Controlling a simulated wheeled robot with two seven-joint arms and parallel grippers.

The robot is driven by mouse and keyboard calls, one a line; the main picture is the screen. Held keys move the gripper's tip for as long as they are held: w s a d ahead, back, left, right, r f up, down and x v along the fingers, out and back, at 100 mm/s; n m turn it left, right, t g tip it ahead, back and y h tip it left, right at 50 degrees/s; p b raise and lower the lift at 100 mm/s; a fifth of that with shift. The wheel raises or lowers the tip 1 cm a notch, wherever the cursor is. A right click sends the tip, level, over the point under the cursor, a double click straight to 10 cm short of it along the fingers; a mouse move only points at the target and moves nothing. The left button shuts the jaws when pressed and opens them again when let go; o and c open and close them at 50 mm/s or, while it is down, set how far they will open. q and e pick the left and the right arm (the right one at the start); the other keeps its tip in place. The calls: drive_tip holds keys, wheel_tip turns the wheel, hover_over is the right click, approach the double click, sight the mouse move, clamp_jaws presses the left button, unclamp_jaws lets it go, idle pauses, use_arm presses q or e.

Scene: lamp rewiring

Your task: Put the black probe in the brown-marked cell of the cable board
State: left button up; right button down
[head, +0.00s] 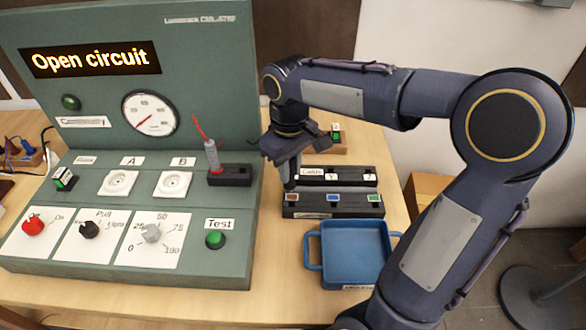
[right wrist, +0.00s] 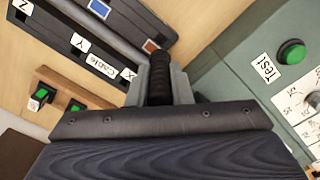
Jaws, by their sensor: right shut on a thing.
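My right gripper (head: 290,180) points down at the left end of the cable board (head: 330,212). In the right wrist view it is shut on the black probe (right wrist: 160,82), a ribbed dark rod between the two grey fingers. The cable board carries brown (head: 292,197), blue (head: 333,197) and green (head: 373,197) marks. In the right wrist view the brown mark (right wrist: 151,46) lies just beyond the probe's visible end. My left gripper is not in view.
The green tester (head: 110,185) on the left reads "Open circuit". A red probe (head: 212,155) stands in a black holder (head: 230,175) beside my gripper. A blue tray (head: 352,255) sits in front of the board. A wooden block with a green button (head: 336,136) stands behind.

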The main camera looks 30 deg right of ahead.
sight(292, 186)
drive_tip(key=shift+f+b, duration=0.35)
drive_tip(key=shift+f, duration=0.3)
drive_tip(key=shift+s+f+b, duration=0.3)
drive_tip(key=shift+f+b, duration=0.4)
drive_tip(key=shift+b, duration=0.05)
drive_tip(key=shift+f+b, duration=0.45)
drive_tip(key=shift+f, duration=0.2)
drive_tip(key=shift+s+f, duration=0.1)
drive_tip(key=shift+f, duration=0.35)
drive_tip(key=shift+f+b, duration=0.45)
drive_tip(key=shift+f, duration=0.05)
drive_tip(key=c, duration=1.2)
unclamp_jaws()
drive_tip(key=shift+c, duration=0.2)
